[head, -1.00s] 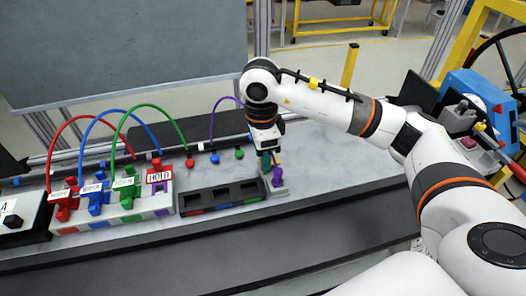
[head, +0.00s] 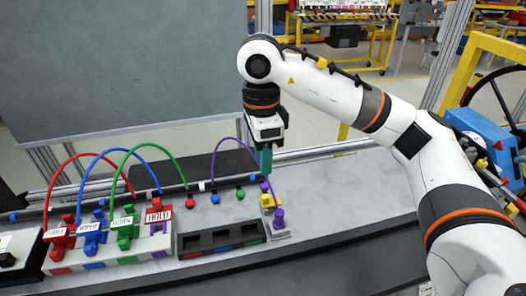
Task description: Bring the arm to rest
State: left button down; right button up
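My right arm (head: 340,95) reaches in from the right, bent at the elbow. Its gripper (head: 266,160) points down above the bench, with teal fingers hanging clear of the purple plug (head: 279,219) and the yellow part (head: 268,201) below. The fingers overlap from this side, so their gap cannot be seen; nothing is visibly held. The purple plug stands on a small grey holder at the right end of the row. A purple cable (head: 238,141) arcs behind the gripper. My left gripper is out of view.
A connector block (head: 110,252) with red, blue and green cables and a HOLD label stands at the left. A dark slotted tray (head: 220,240) sits beside it. The bench (head: 350,190) right of the plug is clear. A blue machine (head: 480,140) stands at the right.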

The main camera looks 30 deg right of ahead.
jog(key=shift+r, duration=0.3)
